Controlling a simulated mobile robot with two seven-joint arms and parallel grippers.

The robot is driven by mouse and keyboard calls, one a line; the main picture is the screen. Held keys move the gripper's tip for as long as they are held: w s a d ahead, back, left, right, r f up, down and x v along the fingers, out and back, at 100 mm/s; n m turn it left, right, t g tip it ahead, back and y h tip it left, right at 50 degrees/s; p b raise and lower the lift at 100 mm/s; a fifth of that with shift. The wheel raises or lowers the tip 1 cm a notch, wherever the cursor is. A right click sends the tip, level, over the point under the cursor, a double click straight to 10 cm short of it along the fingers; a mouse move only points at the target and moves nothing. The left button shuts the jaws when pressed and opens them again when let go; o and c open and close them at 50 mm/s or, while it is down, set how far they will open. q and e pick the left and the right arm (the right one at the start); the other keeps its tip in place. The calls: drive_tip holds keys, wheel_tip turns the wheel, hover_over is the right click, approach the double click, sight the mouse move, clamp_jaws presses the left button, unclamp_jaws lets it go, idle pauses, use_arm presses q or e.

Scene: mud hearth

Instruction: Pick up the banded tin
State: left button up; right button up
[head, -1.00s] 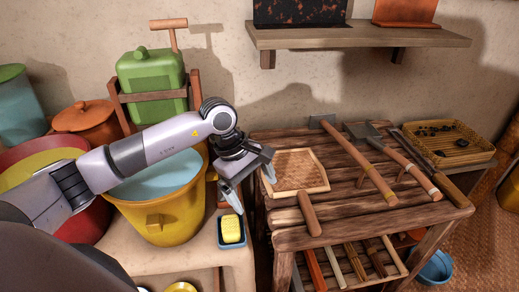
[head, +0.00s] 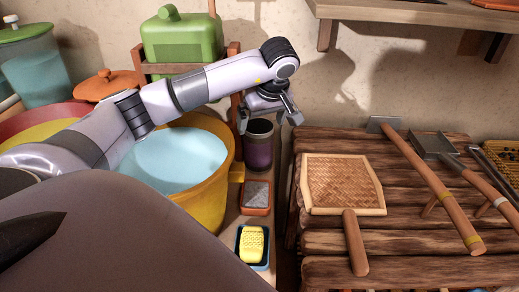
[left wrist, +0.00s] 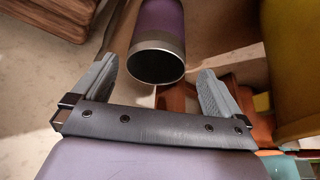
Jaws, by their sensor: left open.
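The banded tin (head: 258,150) is a purple cylinder with a dark grey band at its top. It stands between the yellow bucket and the slatted wooden table, partly covered by my gripper. My left gripper (head: 269,115) is open and empty, at the tin's upper end in the head view. In the left wrist view, the tin (left wrist: 160,22) shows its round grey-rimmed end between and just beyond the fingertips of my left gripper (left wrist: 158,74). I cannot tell whether a finger touches it. My right gripper is not in view.
The yellow bucket (head: 205,205) of pale blue liquid is close to the tin's left. A green container (head: 182,38) in a wooden rack stands behind. A small grey-topped brown block (head: 256,196) and a yellow sponge (head: 252,242) lie in front. The wooden table (head: 330,238) holds long-handled tools.

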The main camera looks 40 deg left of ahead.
sight(260, 132)
use_arm(q)
drive_tip(key=x, duration=0.5)
drive_tip(key=shift+w+f, duration=0.2)
drive_tip(key=shift+f, duration=0.2)
drive_tip(key=c, duration=1)
drive_tip(key=shift+r, duration=0.1)
